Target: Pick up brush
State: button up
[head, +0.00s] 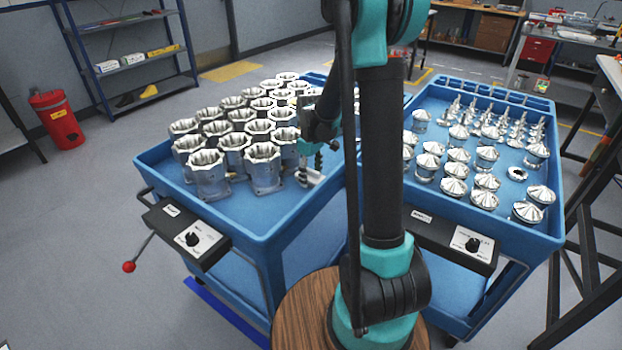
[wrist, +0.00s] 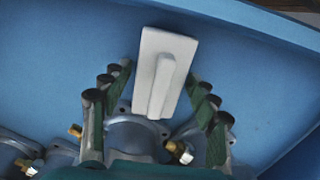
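The brush (wrist: 163,72) is a white, flat piece with a raised ridge along its middle. In the wrist view it lies tilted slightly against the blue tray, between and just beyond my gripper's fingers. My gripper (wrist: 157,84) is open, with one finger on each side of the brush and a gap to it on both sides. In the head view my gripper (head: 312,160) hangs at the right side of the left cart's tray, above the small white brush (head: 311,179). My gripper and arm partly hide the brush there.
Several metal housings (head: 209,177) crowd the left blue cart's tray; one housing (wrist: 133,138) is close under my fingers. The tray wall (wrist: 250,22) rises just beyond the brush. The right blue cart (head: 480,225) holds many cone-topped metal parts.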

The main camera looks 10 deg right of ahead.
aim_at(311, 170)
jog(key=c, duration=1)
notch_tip(311, 170, up, 20)
jog(key=shift+r, duration=0.1)
dwell(0.4)
jog(key=o, duration=0.8)
jog(key=shift+c, duration=0.2)
jog(key=c, duration=0.5)
jog(key=shift+o, duration=0.2)
jog(key=shift+s, duration=0.1)
